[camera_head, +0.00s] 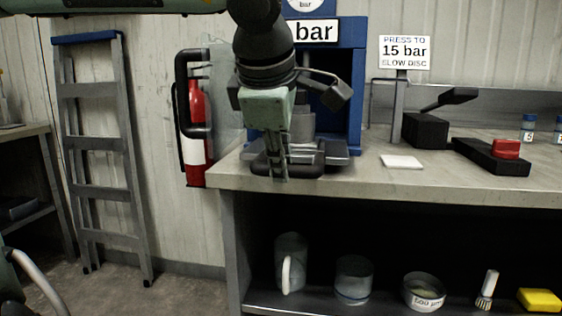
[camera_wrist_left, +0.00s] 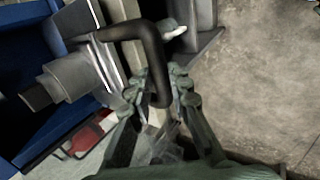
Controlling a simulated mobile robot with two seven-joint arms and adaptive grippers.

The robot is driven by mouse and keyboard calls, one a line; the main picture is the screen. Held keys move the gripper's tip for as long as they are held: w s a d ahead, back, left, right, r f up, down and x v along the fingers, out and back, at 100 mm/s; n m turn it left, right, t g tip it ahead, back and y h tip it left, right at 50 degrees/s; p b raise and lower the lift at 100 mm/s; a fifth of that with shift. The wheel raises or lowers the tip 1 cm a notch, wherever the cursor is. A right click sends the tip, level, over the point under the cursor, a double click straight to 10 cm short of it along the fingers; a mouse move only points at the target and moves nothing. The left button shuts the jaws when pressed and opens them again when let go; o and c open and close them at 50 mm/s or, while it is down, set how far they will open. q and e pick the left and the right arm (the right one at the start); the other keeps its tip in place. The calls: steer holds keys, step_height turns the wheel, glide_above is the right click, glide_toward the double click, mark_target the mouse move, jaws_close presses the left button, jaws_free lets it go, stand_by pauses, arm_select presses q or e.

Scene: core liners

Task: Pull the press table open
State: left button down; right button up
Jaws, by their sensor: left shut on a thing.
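The blue press (camera_head: 357,85) stands on the bench with a "bar" sign on top. Its grey press table (camera_head: 338,153) sits low at the front, near the bench's front edge. My left gripper (camera_head: 281,168) comes down in front of it and partly hides it. In the left wrist view, my left gripper (camera_wrist_left: 165,92) is shut on the black bar handle (camera_wrist_left: 150,42). A steel cylinder (camera_wrist_left: 62,78) and the blue press frame (camera_wrist_left: 22,118) show beside the handle. How far out the table stands is hard to tell. My right gripper is not in view.
A clear guard (camera_head: 228,95) with a black handle (camera_head: 181,95) stands left of the press, near a red fire extinguisher (camera_head: 196,115). A "15 bar" sign (camera_head: 404,51), a black lever device (camera_head: 425,130) and a white pad (camera_head: 401,162) are to the right.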

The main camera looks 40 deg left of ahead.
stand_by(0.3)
arm_select(q)
steer(key=c, duration=1.4)
jaws_free()
steer(key=v, duration=1.2)
